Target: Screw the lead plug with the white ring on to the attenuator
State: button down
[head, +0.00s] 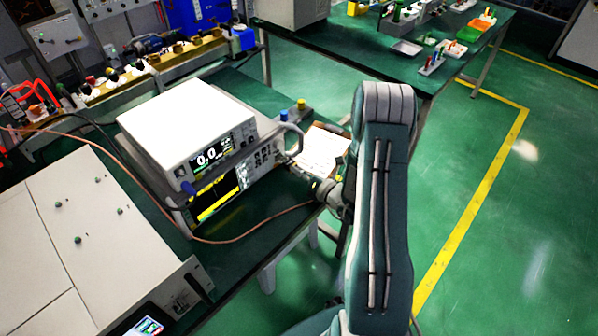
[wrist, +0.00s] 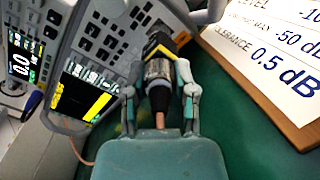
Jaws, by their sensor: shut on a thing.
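In the wrist view my gripper (wrist: 159,82) is shut on the lead plug (wrist: 158,92), which has a metal body and a black rear sleeve. A copper-coloured lead leaves its rear. A white ring on it cannot be made out clearly. Directly ahead of the plug is a black part with a yellow band (wrist: 160,46), seemingly the attenuator, at the front of the instrument. The plug's front end meets or nearly meets it; I cannot tell whether they are threaded. In the head view my gripper (head: 327,190) is partly hidden by my arm, right of the instruments.
Two stacked instruments (head: 190,125) stand on the green bench. The copper lead (head: 260,226) runs in front of them. A clipboard with a paper sheet (head: 322,150) lies behind my gripper. A large pale cabinet (head: 75,240) fills the lower left. Green floor is clear at right.

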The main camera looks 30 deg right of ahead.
jog(key=shift+m, duration=0.4)
jog(key=shift+c, duration=2)
grip_release()
jog(key=shift+w+d, duration=0.1)
jog(key=v, duration=1.2)
